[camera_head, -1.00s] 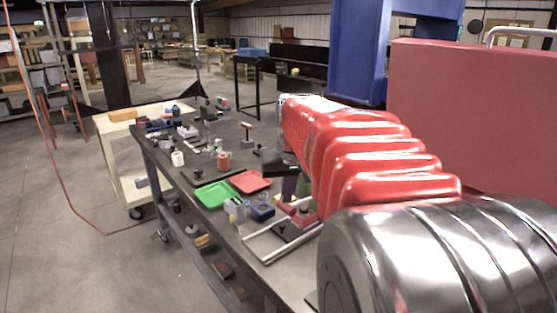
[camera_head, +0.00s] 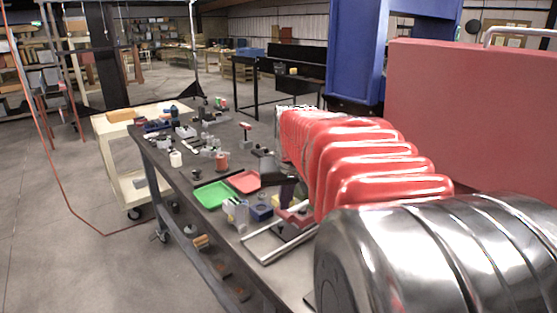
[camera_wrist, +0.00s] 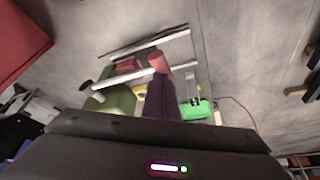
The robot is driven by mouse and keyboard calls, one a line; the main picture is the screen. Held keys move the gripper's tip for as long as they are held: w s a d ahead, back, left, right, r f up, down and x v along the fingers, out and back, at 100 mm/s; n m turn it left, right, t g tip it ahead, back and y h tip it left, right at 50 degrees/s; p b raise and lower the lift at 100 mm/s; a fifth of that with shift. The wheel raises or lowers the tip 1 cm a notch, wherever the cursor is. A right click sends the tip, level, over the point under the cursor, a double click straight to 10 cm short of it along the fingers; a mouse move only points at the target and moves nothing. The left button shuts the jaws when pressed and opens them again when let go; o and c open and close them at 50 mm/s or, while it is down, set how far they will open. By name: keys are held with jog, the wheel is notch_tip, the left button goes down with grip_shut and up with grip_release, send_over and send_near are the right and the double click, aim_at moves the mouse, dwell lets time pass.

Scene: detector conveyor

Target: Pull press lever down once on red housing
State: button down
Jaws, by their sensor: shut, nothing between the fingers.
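The red housing (camera_head: 296,216) stands by the pale metal rails near the front of the long table in the head view, partly covered by my arm and gripper. In the wrist view a red block (camera_wrist: 128,66) lies between two rails, and a red rounded knob (camera_wrist: 158,62), perhaps the lever's end, shows at my fingertips. My gripper (camera_wrist: 160,80) is shut and empty, its dark purple fingers overlapping the knob's near side. I cannot tell whether they touch it. My gripper also shows in the head view (camera_head: 288,192), just above the housing. The lever's angle is hidden.
A green tray (camera_head: 212,194) and a red tray (camera_head: 243,181) lie left of the housing. Several small parts fill the table's far end. A cream cart (camera_head: 118,160) stands beyond the table's left edge.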

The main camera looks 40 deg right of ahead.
jog(key=shift+f, duration=0.25)
jog(key=shift+d+f, duration=0.1)
jog(key=shift+f, duration=0.55)
jog(key=shift+s+f, duration=0.1)
jog(key=shift+f, duration=0.7)
dwell(1.8)
jog(key=shift+r, duration=2.5)
jog(key=shift+d+r, duration=0.2)
jog(key=shift+r, duration=0.85)
jog(key=shift+d+r, duration=0.15)
jog(key=shift+r, duration=0.9)
